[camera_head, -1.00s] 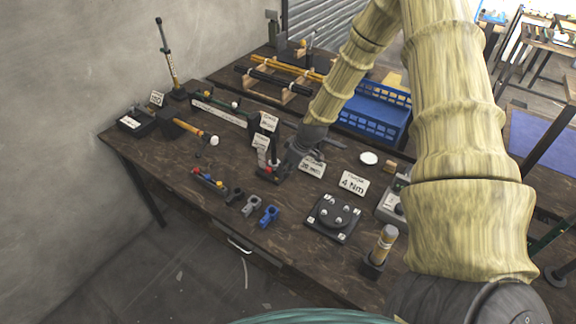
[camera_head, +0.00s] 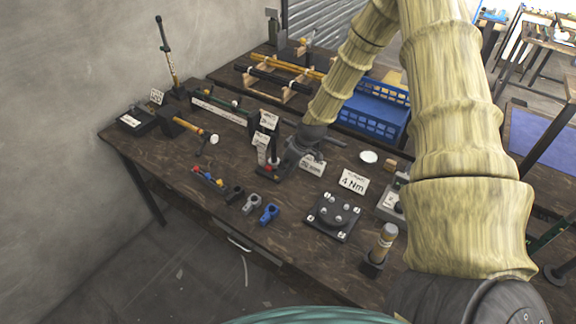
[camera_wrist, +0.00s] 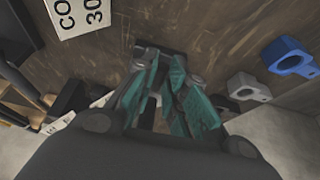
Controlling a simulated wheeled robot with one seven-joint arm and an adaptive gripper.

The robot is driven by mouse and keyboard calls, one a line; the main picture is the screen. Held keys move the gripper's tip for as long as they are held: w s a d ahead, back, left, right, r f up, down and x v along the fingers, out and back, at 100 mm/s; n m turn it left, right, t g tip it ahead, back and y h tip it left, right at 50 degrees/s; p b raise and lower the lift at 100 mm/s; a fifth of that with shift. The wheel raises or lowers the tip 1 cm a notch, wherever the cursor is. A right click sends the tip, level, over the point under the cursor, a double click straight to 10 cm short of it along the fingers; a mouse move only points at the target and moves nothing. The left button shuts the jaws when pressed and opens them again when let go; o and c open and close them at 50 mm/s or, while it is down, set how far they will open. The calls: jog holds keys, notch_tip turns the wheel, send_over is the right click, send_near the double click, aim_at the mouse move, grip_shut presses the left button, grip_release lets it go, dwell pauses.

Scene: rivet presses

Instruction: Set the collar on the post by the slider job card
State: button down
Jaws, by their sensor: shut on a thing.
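My gripper (camera_wrist: 162,85) has its teal fingers close together around something mostly hidden between them; I cannot make out its shape, but it is likely the collar. A dark block (camera_wrist: 165,52) shows just past the fingertips. In the head view my gripper (camera_head: 297,158) is low over the bench, right beside a dark upright post (camera_head: 274,148) on a base with red parts. Whether the held thing is around the post or beside it cannot be told. White cards (camera_head: 262,140) stand behind the post, and a card reading 20 mm (camera_head: 312,165) is to its right. Their small print is unreadable.
A dark clamp-like piece (camera_head: 234,193), a grey one (camera_head: 251,204) and a blue one (camera_head: 269,213) lie near the front edge. A plate with bolts (camera_head: 333,218), a 4 Nm card (camera_head: 353,182) and a blue crate (camera_head: 370,120) are to the right.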

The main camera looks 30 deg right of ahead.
jog(key=shift+f+b, duration=0.15)
jog(key=shift+b, duration=0.15)
jog(key=c, duration=1.4)
grip_release()
jog(key=shift+c, duration=0.2)
jog(key=v, duration=1.2)
